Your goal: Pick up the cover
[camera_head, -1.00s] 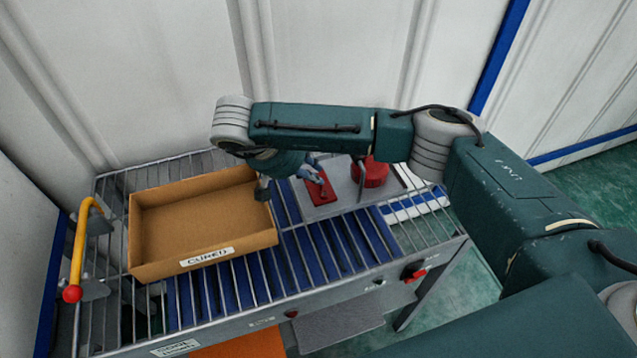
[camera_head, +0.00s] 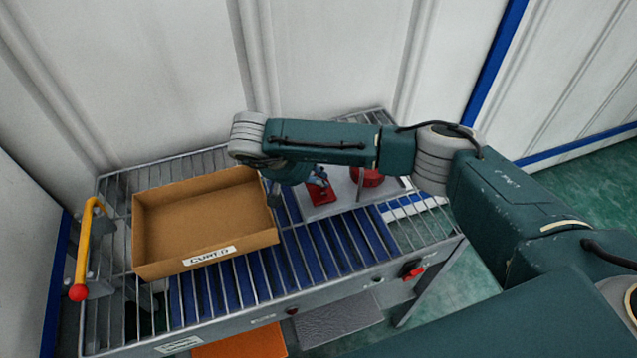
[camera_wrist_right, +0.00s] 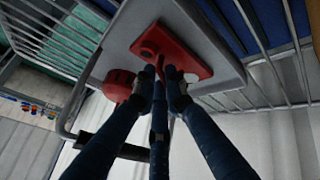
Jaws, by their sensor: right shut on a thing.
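The cover appears to be a flat red plate (camera_head: 320,196) with a round boss, on a grey tray (camera_head: 343,206). In the right wrist view the red plate (camera_wrist_right: 196,62) is at the fingertips, close above or on the tray; I cannot tell if they touch. My right gripper (camera_head: 319,180) is over the plate, its fingers closed together on a part of it. In the wrist view the gripper (camera_wrist_right: 163,76) hides the near edge of the plate. A round red part (camera_head: 367,178) stands beside it on the tray. My left gripper is not in view.
An open, empty cardboard box (camera_head: 207,210) with a label stands to the left on the slatted metal table (camera_head: 330,262). A yellow handle with a red knob (camera_head: 83,245) is at the table's left end. A red switch (camera_head: 413,271) is on the front.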

